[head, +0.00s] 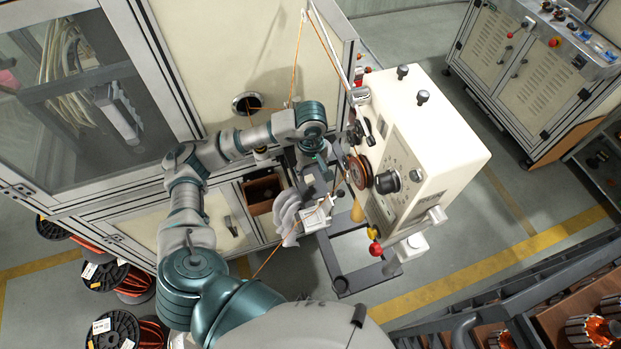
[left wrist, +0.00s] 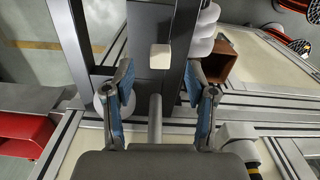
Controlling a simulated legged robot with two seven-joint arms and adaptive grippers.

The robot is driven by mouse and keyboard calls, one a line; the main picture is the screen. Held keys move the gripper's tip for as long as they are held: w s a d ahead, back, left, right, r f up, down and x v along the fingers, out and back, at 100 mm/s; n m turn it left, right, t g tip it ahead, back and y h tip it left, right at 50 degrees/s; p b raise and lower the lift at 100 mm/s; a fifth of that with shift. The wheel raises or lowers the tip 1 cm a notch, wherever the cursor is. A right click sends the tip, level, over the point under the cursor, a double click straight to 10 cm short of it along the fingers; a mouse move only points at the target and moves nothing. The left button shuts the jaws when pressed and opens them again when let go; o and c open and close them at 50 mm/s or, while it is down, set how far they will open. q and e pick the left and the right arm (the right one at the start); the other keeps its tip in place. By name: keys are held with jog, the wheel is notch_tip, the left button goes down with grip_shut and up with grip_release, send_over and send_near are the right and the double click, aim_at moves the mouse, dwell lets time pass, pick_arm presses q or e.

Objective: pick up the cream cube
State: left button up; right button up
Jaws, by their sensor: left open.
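The cream cube (left wrist: 160,56) shows in the left wrist view on a dark grey surface, near the top middle. I cannot make it out surely in the head view. My left gripper (left wrist: 158,88) is open and empty, its blue-padded fingers spread wide. The cube lies beyond the fingertips, between their lines and apart from both. In the head view my left gripper (head: 322,172) hangs beside the cream winding machine (head: 425,150), pointing down; its fingers are small there. My right gripper is in neither view.
White curved discs (head: 286,216) and an open brown box (head: 263,193) stand close by the gripper. A cabinet (head: 240,60) is at the left, with wire spools (head: 115,328) on the floor. Orange wire crosses near the arm.

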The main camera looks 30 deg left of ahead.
aim_at(311, 180)
pick_arm(q)
notch_tip(311, 180, down, 4)
jog(key=shift+a+f+p, duration=0.1)
jog(key=shift+f+p, duration=0.15)
jog(key=shift+p, duration=0.25)
jog(key=c, duration=0.8)
jog(key=shift+r, duration=0.15)
